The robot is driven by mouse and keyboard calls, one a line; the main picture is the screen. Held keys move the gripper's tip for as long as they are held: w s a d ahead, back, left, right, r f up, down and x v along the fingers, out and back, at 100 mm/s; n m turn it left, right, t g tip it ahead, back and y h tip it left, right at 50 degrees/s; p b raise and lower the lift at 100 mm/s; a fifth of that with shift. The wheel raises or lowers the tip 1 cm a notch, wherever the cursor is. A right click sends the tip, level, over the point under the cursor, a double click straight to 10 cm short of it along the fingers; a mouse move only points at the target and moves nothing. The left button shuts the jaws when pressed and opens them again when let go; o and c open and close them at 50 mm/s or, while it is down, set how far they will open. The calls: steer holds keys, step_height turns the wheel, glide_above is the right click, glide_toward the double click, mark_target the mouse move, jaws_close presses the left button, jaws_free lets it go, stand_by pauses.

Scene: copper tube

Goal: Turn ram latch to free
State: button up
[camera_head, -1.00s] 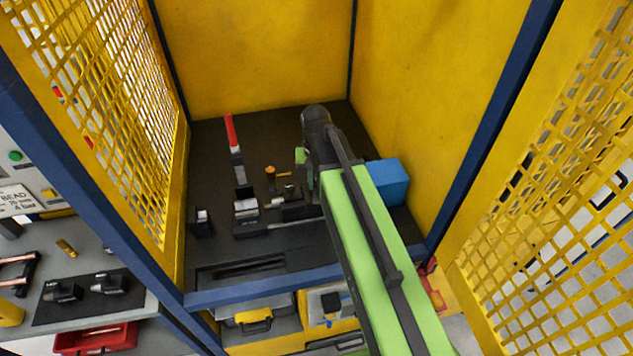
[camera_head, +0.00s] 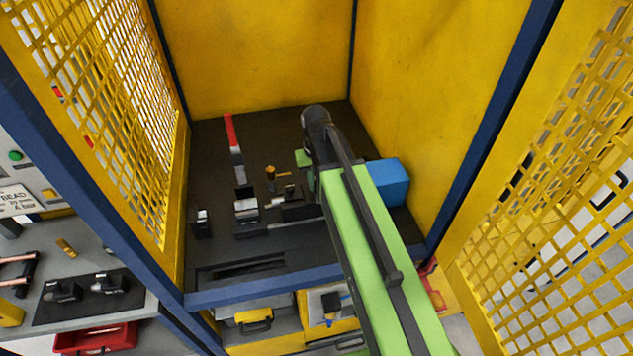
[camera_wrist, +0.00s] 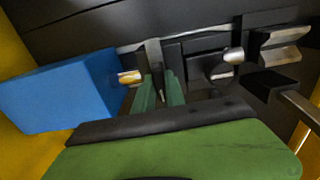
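My gripper shows in the wrist view (camera_wrist: 161,85) with two green fingers a small gap apart. A pale grey upright strip (camera_wrist: 154,55) lies in line with this gap; I cannot tell whether the fingers touch it. A short brass-coloured pin (camera_wrist: 130,77) is just left of the fingers, beside a blue block (camera_wrist: 62,90). A silver round knob (camera_wrist: 233,55) is to the right. In the head view, my arm hides the fingertips and the spot left of the blue block (camera_head: 388,182). An orange post with a side bar (camera_head: 272,174) stands left of my arm. I cannot tell which part is the ram latch.
Black fixture blocks (camera_head: 247,210) with silver parts sit left of my arm. A red-tipped bar (camera_head: 231,132) lies farther back. Yellow walls (camera_head: 265,55), a mesh side panel (camera_head: 120,110) and a blue front rail (camera_head: 270,288) enclose the dark deck.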

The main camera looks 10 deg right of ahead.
mark_target(316, 182)
steer(key=o, duration=0.4)
step_height(316, 182, up, 17)
steer(key=p, duration=1.7)
steer(key=shift+r, duration=0.2)
